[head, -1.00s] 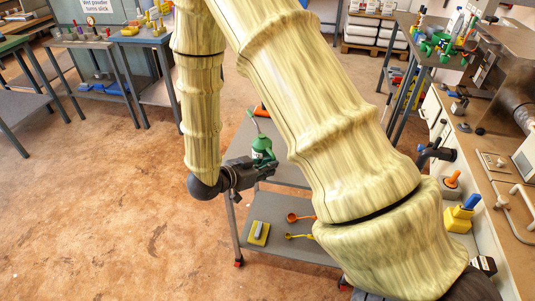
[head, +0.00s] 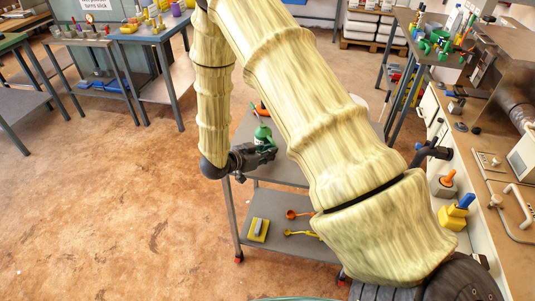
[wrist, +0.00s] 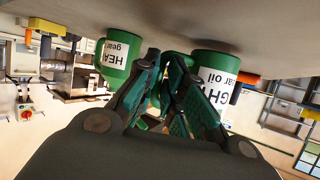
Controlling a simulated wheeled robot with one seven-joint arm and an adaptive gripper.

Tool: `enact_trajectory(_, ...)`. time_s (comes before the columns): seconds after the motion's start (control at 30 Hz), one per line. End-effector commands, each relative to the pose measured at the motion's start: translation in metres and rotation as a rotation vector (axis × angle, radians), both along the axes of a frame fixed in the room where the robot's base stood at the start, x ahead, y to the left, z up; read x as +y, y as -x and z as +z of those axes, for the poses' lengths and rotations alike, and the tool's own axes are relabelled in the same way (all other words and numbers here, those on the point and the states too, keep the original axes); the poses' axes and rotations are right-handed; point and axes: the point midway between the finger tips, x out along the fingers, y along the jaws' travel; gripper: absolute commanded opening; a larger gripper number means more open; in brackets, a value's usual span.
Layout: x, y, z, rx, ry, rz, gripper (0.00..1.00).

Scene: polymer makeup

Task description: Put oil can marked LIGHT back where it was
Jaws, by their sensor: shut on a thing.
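The oil can marked LIGHT (wrist: 215,72) is a green can with a white label, partly legible as "GHT" and "ar oil". It shows upside down in the wrist view. My gripper (wrist: 165,72) is shut on its handle. In the head view the green can (head: 262,133) is upright at my gripper (head: 266,150), over the upper shelf of a grey trolley (head: 292,174). I cannot tell whether its base touches the shelf. A second green can (wrist: 117,55), labelled "HEA" and "gear", stands left of the gripper in the wrist view, apart from the LIGHT can.
An orange-red object (wrist: 243,88) is beside the LIGHT can. The trolley's lower shelf (head: 268,212) holds a yellow block (head: 258,229) and orange and yellow spoons. My arm hides part of the trolley. A bench (head: 490,130) stands at right; the floor at left is clear.

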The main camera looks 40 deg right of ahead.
Motion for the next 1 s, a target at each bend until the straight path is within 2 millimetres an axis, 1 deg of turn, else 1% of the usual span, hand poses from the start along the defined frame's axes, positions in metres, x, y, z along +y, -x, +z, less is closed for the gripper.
enact_trajectory(0.13, 0.0000, 0.0002, -0.0087, 0.000, 0.001, 0.000, 0.00)
enact_trajectory(0.5, 0.0000, 0.0002, -0.0127, -0.001, 0.001, 0.000, 0.00)
enact_trajectory(0.53, 0.0001, 0.0003, -0.0121, -0.001, 0.000, 0.000, 0.16)
enact_trajectory(0.6, 0.0001, 0.0003, -0.0120, -0.001, 0.000, 0.000, 0.29)
enact_trajectory(0.63, 0.0001, 0.0003, -0.0120, -0.001, 0.000, 0.000, 0.33)
enact_trajectory(0.9, 0.0001, 0.0003, -0.0118, -0.001, 0.000, 0.000, 0.33)
enact_trajectory(1.0, 0.0003, 0.0003, -0.0083, -0.001, 0.000, 0.000, 0.33)
